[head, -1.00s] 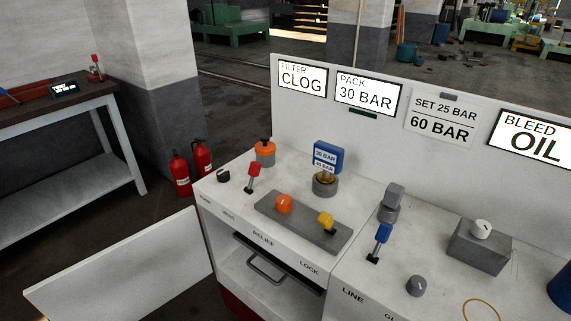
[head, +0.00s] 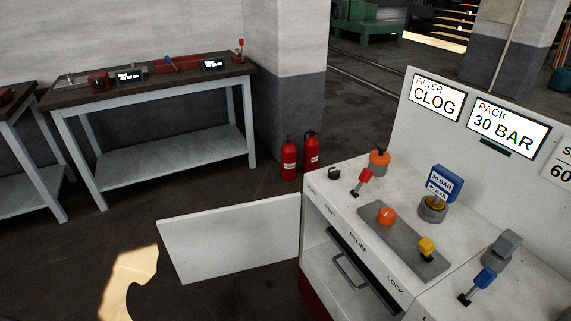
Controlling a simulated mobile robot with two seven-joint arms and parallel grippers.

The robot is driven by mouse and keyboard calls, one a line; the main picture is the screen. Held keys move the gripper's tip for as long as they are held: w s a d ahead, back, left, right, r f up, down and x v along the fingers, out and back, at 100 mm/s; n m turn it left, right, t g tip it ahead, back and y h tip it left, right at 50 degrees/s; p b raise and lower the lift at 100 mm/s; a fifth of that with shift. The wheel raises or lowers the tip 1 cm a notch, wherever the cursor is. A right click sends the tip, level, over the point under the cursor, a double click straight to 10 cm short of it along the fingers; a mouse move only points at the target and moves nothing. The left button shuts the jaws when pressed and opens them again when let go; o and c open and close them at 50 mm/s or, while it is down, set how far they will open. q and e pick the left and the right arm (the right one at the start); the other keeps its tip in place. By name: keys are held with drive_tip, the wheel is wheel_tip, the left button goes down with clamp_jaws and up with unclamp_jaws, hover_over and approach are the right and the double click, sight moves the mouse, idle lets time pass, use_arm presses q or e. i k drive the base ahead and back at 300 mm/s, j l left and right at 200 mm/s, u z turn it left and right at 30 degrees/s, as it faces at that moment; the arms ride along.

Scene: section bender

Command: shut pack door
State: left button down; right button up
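The pack door (head: 230,240) is a plain white panel in the head view. It stands swung open to the left of the white cabinet (head: 318,240), reaching out from the cabinet's left front edge. The cabinet front is open, and a dark drawer-like part with a grey handle (head: 350,271) shows inside. The pack display (head: 502,127) above reads 30 BAR. Neither of my grippers is in view.
Two red fire extinguishers (head: 289,158) stand behind the door, near a pillar. A workbench (head: 150,90) stands at the back left. Knobs and levers, including a red lever (head: 364,177), rise from the cabinet top. The floor left of the door is clear.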

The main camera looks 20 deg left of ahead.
sight(206, 245)
drive_tip(key=j, duration=0.45)
drive_tip(key=k+j+z, duration=0.15)
drive_tip(key=j, duration=0.7)
drive_tip(key=j+z, duration=0.15)
drive_tip(key=j, duration=0.3)
drive_tip(key=k+j+z, duration=0.2)
drive_tip(key=j, duration=0.2)
drive_tip(key=j+z, duration=0.15)
drive_tip(key=j, duration=0.3)
drive_tip(key=k+j+z, duration=0.2)
drive_tip(key=j, duration=0.15)
drive_tip(key=k+j+z, duration=0.15)
drive_tip(key=j, duration=0.25)
drive_tip(key=k+j+z, duration=0.2)
drive_tip(key=j, duration=0.15)
drive_tip(key=j+z, duration=0.15)
drive_tip(key=j, duration=0.25)
drive_tip(key=k+j+z, duration=0.2)
drive_tip(key=j, duration=0.25)
drive_tip(key=j+z, duration=0.35)
drive_tip(key=j, duration=0.5)
drive_tip(key=i+j+z, duration=0.15)
drive_tip(key=j, duration=0.25)
drive_tip(key=j+z, duration=0.15)
drive_tip(key=j, duration=0.3)
drive_tip(key=i, duration=0.05)
